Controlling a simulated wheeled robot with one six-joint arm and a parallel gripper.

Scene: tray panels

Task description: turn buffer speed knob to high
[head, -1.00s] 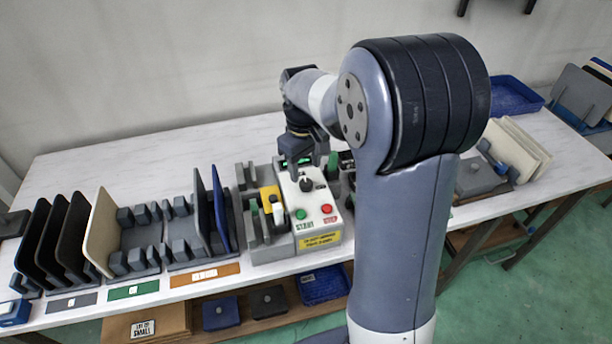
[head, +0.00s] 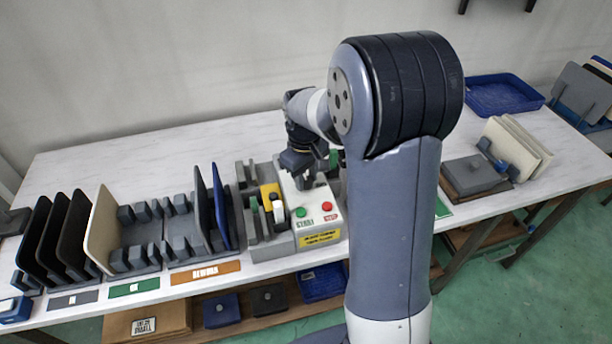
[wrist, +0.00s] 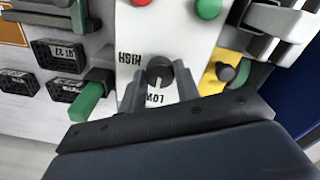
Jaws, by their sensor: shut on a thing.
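The buffer machine's white control panel (head: 318,206) stands on the bench, with a green START button and a red button at its front. In the wrist view its dark speed knob (wrist: 159,70) sits between an upside-down HIGH label (wrist: 130,59) and LOW label (wrist: 155,97). A light mark on the knob appears to point toward LOW. My gripper (wrist: 160,84) has one finger on each side of the knob and is shut on it. In the head view my gripper (head: 304,182) is low over the panel and hides the knob.
Racks with upright dark and blue panels (head: 219,207) fill the left side. A blue tray (head: 500,112) lies at the back right. The bench behind the machine is clear.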

